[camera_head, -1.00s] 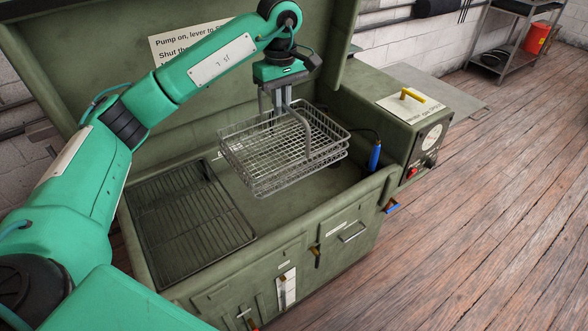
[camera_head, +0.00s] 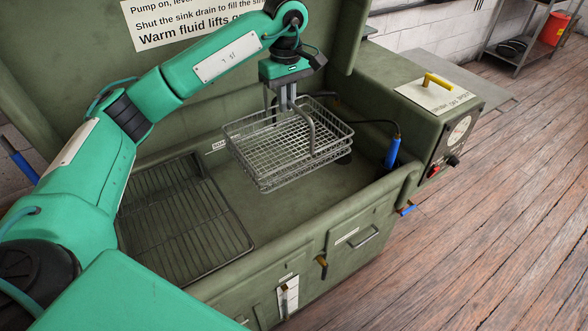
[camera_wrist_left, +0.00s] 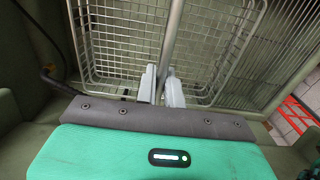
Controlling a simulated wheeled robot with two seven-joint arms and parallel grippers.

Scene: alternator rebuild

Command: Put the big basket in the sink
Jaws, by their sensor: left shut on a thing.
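The big basket (camera_head: 265,165) is a grey wire basket with an arched handle. My left gripper (camera_head: 290,103) is shut on its handle and holds it about level over the green sink (camera_head: 300,205). In the head view the basket hangs at the sink's opening; how far it is above the floor I cannot tell exactly. In the left wrist view the fingers (camera_wrist_left: 160,90) close on the handle bar, and the basket mesh (camera_wrist_left: 120,40) fills the space beyond. My right gripper is not in view.
A dark wire rack (camera_head: 180,225) lies at the left of the sink. A blue-handled tool on a hose (camera_head: 393,150) stands at the right wall. The raised lid (camera_head: 75,50) is behind. A control box with a yellow handle (camera_head: 438,82) is at the right.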

